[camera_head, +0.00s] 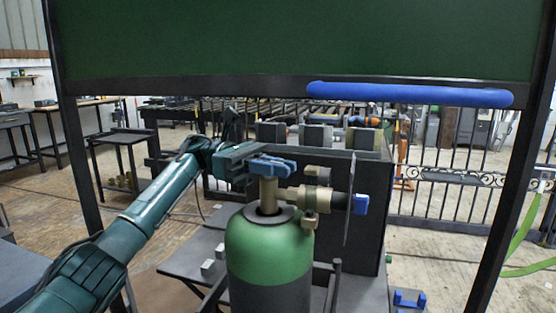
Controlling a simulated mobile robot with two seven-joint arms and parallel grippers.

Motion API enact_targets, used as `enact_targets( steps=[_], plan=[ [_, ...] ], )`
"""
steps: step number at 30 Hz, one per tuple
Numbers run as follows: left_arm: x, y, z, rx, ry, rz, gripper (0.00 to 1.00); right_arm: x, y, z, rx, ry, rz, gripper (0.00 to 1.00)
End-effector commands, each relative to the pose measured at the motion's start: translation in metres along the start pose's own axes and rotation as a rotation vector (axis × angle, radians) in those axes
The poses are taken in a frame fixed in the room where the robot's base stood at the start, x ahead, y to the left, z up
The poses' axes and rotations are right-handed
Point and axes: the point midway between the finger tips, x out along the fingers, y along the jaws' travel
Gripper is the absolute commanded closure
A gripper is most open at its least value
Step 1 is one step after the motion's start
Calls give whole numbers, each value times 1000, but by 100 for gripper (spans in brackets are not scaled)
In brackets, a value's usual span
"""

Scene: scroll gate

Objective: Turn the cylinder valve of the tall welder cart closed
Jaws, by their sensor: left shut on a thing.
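The green gas cylinder (268,247) stands upright on the dark welder cart (368,220), in the lower middle of the head view. On top is a brass valve stem (268,195) with a blue valve handle (273,167). The fingertips are partly hidden against the handle. My right gripper is not in view.
A dark frame with a green panel (300,40) and a blue bar (410,94) stands around the view. Behind the cart are a black fence (455,205) and workbenches (60,108). A blue piece (403,299) lies low at right. The floor at left is partly open.

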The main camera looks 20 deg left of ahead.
Motion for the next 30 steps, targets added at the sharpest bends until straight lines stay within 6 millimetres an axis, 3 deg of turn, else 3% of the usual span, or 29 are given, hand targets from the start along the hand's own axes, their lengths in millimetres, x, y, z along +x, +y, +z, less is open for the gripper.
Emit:
enact_targets(
  steps=[13, 30],
  plan=[
    [0, -4, 1, -1, 6, -213, 100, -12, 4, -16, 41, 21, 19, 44],
    [0, -5, -2, -1, 5, -265, 100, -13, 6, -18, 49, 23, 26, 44]
  ],
)
